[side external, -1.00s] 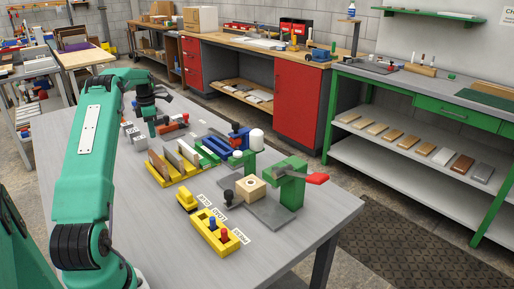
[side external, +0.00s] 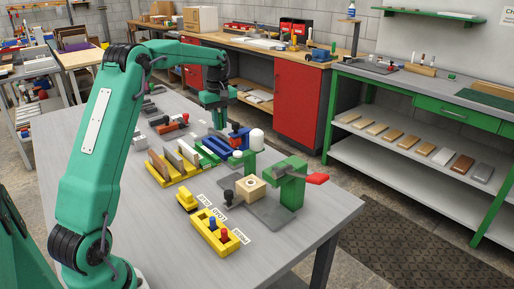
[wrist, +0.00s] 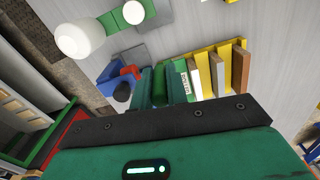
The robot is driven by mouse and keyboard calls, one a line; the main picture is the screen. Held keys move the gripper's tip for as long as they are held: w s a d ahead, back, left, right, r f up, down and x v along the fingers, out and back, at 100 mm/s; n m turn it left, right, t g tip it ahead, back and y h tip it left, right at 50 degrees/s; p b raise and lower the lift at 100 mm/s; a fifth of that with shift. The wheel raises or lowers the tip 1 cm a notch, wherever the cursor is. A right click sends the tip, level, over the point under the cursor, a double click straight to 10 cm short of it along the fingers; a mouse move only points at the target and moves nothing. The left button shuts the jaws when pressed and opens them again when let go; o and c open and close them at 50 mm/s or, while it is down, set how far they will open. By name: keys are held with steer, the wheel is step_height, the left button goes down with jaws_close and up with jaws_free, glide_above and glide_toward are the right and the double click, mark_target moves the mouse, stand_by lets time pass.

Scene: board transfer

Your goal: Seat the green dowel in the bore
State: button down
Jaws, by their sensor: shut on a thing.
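A green press (side external: 291,190) with a red handle stands right of the block. A yellow rack (side external: 180,175) holds several upright boards. A blue and green fixture (side external: 215,150) and a white-topped green post (side external: 256,141) stand between. A yellow holder (side external: 214,236) is in front.

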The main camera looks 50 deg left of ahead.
steer(key=s+d+r+m, duration=0.1)
steer(key=d+r+m, duration=0.1)
steer(key=d+m, duration=0.6)
steer(key=s+d+r+m, duration=0.2)
steer(key=d+m, duration=0.6)
steer(key=d, duration=1)
steer(key=shift+d+r+m, duration=0.2)
steer(key=shift+r+m, duration=0.1)
steer(key=shift+r, duration=0.4)
steer(key=shift+s+f, duration=0.1)
steer(key=shift+s, duration=0.1)
steer(key=s+f, duration=0.4)
steer(key=f, duration=0.1)
